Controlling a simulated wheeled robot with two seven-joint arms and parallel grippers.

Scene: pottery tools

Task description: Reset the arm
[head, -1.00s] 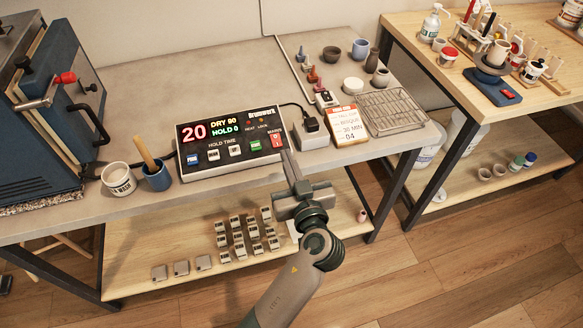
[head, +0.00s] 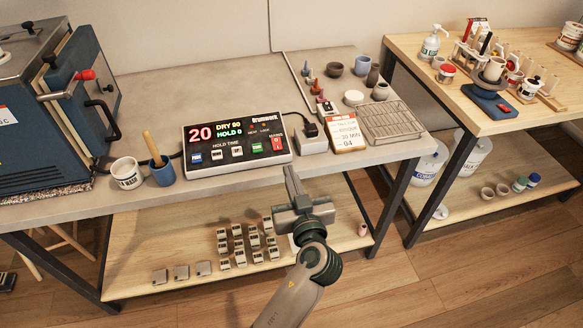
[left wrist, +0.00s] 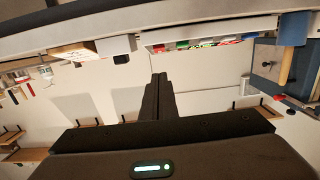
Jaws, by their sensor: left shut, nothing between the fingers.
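My left gripper (head: 291,178) shows in the head view just in front of the grey table's front edge, below the right end of the control box. Its fingers are shut with nothing between them, and they touch nothing that I can see. In the left wrist view the closed fingers (left wrist: 158,95) stand together in the middle. The control box (head: 236,143) sits on the grey table (head: 170,95) and its display reads 20, DRY 90, HOLD 0. My right gripper is in neither view.
A blue kiln (head: 50,125) stands at the left, beside a white cup (head: 127,173) and a blue cup (head: 161,174). A wire rack (head: 393,122) lies at the table's right. Several small blocks sit on the lower shelf (head: 160,240). Floor is clear at the lower right.

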